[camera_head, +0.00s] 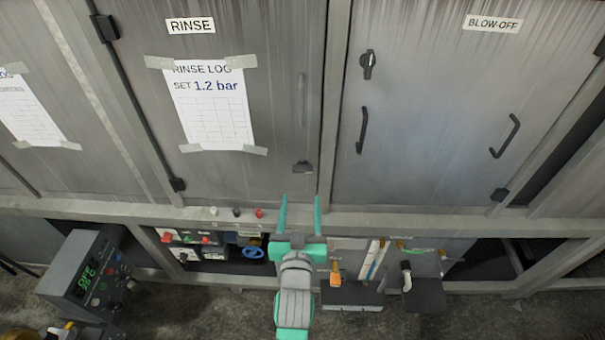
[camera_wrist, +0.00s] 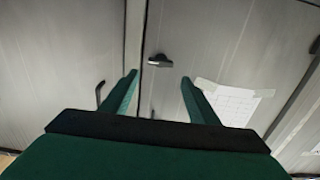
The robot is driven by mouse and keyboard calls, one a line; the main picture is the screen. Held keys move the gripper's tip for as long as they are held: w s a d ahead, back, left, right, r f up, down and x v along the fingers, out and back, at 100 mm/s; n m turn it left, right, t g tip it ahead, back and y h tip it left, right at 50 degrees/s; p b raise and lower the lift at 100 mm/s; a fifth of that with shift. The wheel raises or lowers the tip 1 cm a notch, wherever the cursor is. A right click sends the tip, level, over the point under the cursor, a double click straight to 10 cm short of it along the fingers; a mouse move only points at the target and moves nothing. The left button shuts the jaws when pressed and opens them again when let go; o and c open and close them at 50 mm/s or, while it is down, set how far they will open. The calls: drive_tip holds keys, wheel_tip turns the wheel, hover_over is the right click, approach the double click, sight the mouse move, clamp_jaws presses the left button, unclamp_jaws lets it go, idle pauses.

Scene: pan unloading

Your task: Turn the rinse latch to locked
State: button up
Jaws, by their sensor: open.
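The rinse latch (camera_head: 302,167) is a small dark handle low on the right side of the RINSE door (camera_head: 265,110), near the door's right edge. It lies roughly level. In the wrist view the latch (camera_wrist: 160,61) shows beyond and between my fingertips. My gripper (camera_head: 300,198) is open and empty, with its two green fingers pointing at the door just below the latch in the head view. The wrist view also shows both fingers (camera_wrist: 159,80) apart, and the latch looks clear of them.
The RINSE door has a pale vertical handle (camera_head: 302,100) and a taped RINSE LOG sheet (camera_head: 215,115). The BLOW-OFF door (camera_head: 430,120) at right has an upright latch (camera_head: 368,64) and dark handles. A ledge (camera_head: 400,221) with small coloured buttons runs below. A control box (camera_head: 82,272) stands lower left.

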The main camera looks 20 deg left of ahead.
sight(302, 172)
drive_tip(key=x, duration=1.1)
drive_tip(key=shift+a+r, duration=0.1)
drive_tip(key=c, duration=0.8)
